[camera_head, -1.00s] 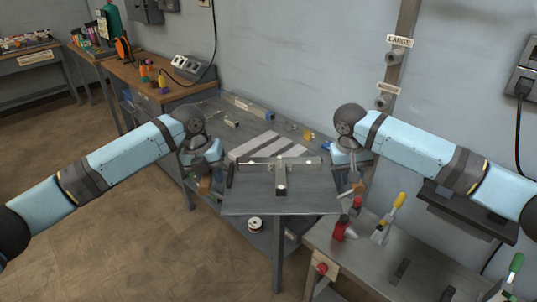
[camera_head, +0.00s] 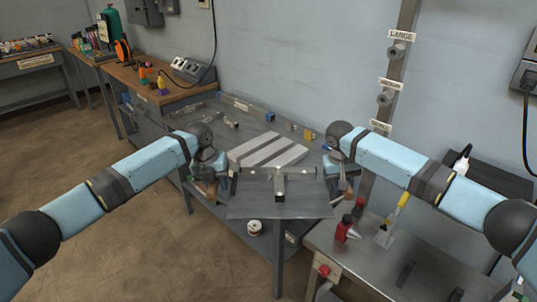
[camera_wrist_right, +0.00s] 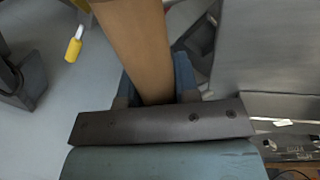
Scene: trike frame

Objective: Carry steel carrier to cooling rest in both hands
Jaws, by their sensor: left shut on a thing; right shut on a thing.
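The steel carrier (camera_head: 280,205) is a flat grey plate with a T-shaped metal frame (camera_head: 279,180) on it. It is held roughly level between my two hands, in front of a pale slatted pad on the table, likely the cooling rest (camera_head: 268,150). My left gripper (camera_head: 210,190) is shut on the carrier's left handle. My right gripper (camera_head: 345,188) is shut on its right handle, a tan bar (camera_wrist_right: 137,45) between the fingers in the right wrist view. The fingertips are partly hidden there.
The grey table (camera_head: 215,115) holds metal parts along its back. A second bench (camera_head: 400,255) at the front right carries a red tool (camera_head: 345,228) and a yellow-handled tool (camera_head: 402,201). A white spool (camera_head: 254,227) sits on the lower shelf. The wall stands behind.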

